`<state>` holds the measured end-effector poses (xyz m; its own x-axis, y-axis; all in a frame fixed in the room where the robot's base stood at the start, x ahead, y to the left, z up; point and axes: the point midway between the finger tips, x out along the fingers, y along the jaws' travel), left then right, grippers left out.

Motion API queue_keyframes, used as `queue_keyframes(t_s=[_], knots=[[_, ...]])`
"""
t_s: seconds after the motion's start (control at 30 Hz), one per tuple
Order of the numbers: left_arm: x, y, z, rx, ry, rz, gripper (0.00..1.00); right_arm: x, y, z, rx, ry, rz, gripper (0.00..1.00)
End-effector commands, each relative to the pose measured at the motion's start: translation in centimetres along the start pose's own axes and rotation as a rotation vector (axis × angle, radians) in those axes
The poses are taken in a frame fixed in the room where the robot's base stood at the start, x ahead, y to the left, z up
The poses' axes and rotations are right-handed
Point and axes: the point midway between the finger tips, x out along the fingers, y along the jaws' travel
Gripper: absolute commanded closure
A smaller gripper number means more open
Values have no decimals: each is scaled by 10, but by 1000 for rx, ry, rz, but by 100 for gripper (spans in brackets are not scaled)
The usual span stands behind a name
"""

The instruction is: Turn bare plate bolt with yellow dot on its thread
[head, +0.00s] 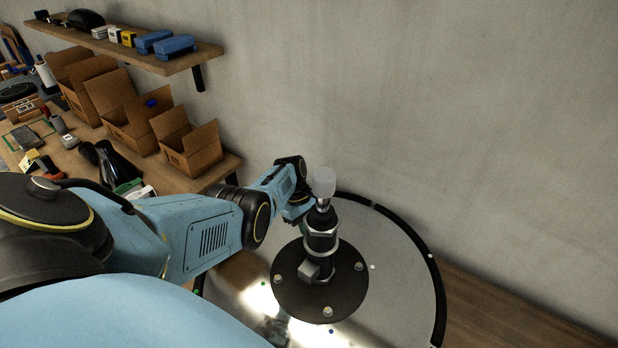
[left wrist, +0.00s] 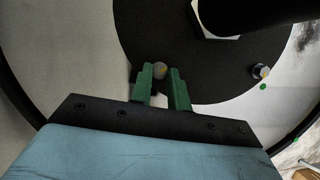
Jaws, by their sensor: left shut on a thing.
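A round black plate (head: 300,297) with several bolts around its rim carries the barber chair's black post (head: 321,240). My left arm reaches behind the post in the head view, and its fingertips are hidden there. In the left wrist view my left gripper (left wrist: 162,85) has its green fingers shut on a grey bolt (left wrist: 160,70) at the plate's edge. A faint yellowish tint shows on this bolt, but I cannot tell whether it is a dot on its thread.
The plate stands on a pale round base with a dark rim (head: 436,270). A wooden bench (head: 225,168) with open cardboard boxes (head: 190,146) stands at left, under a shelf (head: 140,57). The wall is behind. The base's right side is clear.

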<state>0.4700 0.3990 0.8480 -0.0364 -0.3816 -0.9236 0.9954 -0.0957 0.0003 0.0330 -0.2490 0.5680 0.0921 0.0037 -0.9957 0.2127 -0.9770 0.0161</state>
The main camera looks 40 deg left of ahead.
Motion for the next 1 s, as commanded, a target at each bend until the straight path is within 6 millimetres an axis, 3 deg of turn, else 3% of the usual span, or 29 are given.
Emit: queue_keyframes(t_s=[0.5, 1.0], knots=[[4, 5, 1, 455, -1, -190, 100, 40, -1, 3, 0, 0, -1, 61], [3, 7, 3, 796, -1, -332, 100, 58, -2, 5, 0, 0, -1, 61]])
